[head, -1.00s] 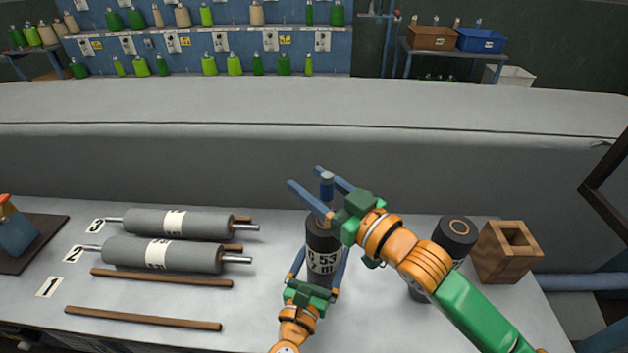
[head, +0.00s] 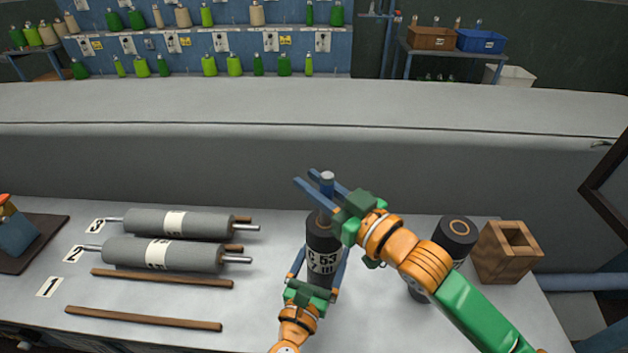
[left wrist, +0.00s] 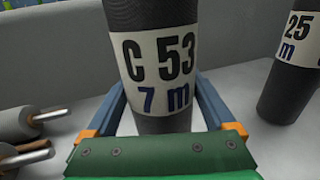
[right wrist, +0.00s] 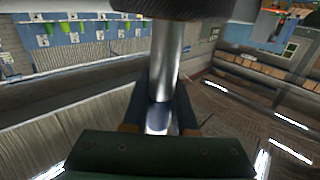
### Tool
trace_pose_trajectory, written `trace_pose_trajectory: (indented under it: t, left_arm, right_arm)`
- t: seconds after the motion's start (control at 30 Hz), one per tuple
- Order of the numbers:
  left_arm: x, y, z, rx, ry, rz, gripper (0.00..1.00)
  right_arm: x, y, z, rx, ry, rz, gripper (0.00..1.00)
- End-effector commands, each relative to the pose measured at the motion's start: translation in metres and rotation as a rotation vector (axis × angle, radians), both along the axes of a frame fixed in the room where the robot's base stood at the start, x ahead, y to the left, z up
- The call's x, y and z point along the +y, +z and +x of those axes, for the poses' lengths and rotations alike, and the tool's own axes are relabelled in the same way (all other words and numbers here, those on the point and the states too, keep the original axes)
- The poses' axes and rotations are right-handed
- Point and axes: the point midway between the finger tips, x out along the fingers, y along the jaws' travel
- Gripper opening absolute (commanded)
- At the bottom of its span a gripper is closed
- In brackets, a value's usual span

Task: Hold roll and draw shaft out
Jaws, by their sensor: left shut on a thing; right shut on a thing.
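A dark upright roll (head: 321,238) with a white label reading "C 53 7 m" stands on the table. The label also shows large in the left wrist view (left wrist: 160,65). My left gripper (head: 320,264) is shut around the roll's lower part, one finger on each side. A grey metal shaft (head: 327,178) sticks up from the roll's top. My right gripper (head: 306,176) is shut on this shaft above the roll. The right wrist view shows the shiny shaft (right wrist: 168,60) between the fingers, with the dark roll (right wrist: 160,8) at the picture's top edge.
Another dark roll (head: 455,236) and an open wooden box (head: 508,252) stand to the right, partly behind my right arm. Two grey rollers (head: 190,254) and several brown strips (head: 160,277) lie left by number cards. A grey wall (head: 200,165) runs behind the table.

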Motion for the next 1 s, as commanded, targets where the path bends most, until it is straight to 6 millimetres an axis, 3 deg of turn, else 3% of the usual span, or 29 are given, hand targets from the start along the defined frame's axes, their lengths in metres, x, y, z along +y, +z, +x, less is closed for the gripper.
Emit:
trace_pose_trajectory:
  t: [0.57,0.6,0.67,0.87,1.0]
  left_arm:
    - [0.000,-0.001,0.000,0.000,0.000,0.002,0.00]
    - [0.000,-0.001,0.000,0.000,0.000,0.002,0.00]
    - [0.000,-0.001,0.000,0.000,0.000,0.002,0.00]
    - [0.000,-0.001,0.000,0.000,0.000,0.002,0.00]
    - [0.000,-0.001,0.000,0.000,0.000,0.002,0.00]
  right_arm:
    - [0.000,-0.001,0.000,0.001,0.000,-0.001,0.00]
    - [0.000,-0.001,0.000,0.001,0.000,-0.001,0.15]
    - [0.000,-0.001,0.000,0.001,0.000,-0.001,0.00]
    - [0.000,0.002,0.000,0.000,0.000,0.000,0.00]
    - [0.000,0.013,0.000,-0.002,0.000,0.001,0.00]
